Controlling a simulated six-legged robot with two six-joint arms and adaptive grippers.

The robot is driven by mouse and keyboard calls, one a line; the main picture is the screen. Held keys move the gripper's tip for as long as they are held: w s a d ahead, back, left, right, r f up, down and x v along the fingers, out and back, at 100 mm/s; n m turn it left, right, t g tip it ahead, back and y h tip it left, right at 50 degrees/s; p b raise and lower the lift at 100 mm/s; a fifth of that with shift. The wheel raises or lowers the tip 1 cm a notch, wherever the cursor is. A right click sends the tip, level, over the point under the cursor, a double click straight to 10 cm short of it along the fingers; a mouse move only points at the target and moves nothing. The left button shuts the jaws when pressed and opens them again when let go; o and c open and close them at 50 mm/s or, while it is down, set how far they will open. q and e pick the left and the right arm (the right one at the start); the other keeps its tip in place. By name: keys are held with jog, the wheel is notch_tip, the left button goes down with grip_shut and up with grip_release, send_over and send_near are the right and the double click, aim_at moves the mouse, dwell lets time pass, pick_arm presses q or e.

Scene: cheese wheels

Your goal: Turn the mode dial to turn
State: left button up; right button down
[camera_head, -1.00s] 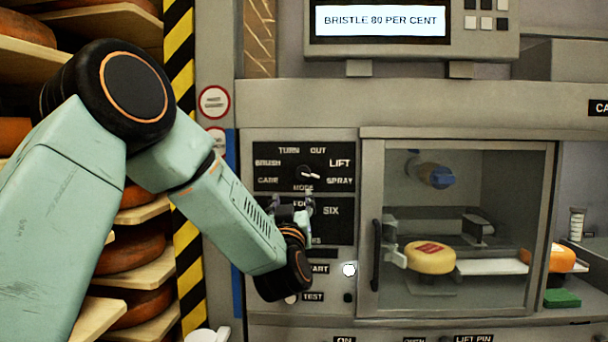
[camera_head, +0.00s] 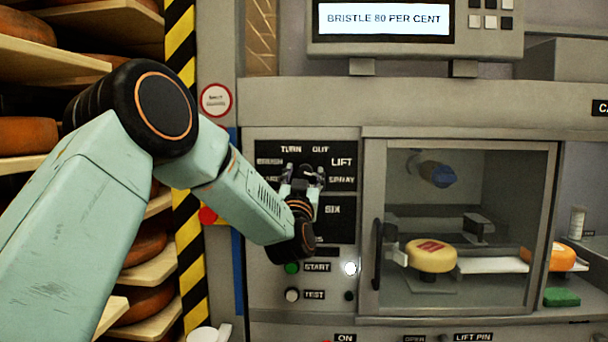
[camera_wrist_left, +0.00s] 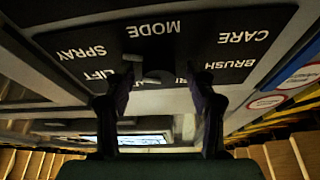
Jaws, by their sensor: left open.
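The mode dial sits on a black panel (camera_head: 330,150) left of the glass cabinet, with labels such as TURN, OUT, LIFT and SPRAY around it. My left gripper (camera_head: 303,178) is in front of the dial and hides it in the head view. In the left wrist view the panel is upside down, and the dial (camera_wrist_left: 158,75) shows between the open fingers of my left gripper (camera_wrist_left: 158,88). A pale mark on the dial points toward the SPRAY and LIFT side. I cannot tell whether the fingers touch the dial. My right gripper is not in view.
Below are a green START button (camera_head: 291,268), a lit white lamp (camera_head: 350,268) and a TEST button (camera_head: 292,295). A glass door with a handle (camera_head: 377,255) closes off a yellow cheese wheel (camera_head: 432,262). Shelves of cheese stand at the left. The screen (camera_head: 382,19) reads BRISTLE 80 PER CENT.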

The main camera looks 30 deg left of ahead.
pick_arm(q)
jog(key=shift+w+d, duration=0.1)
jog(key=shift+c, duration=1.2)
jog(key=c, duration=0.9)
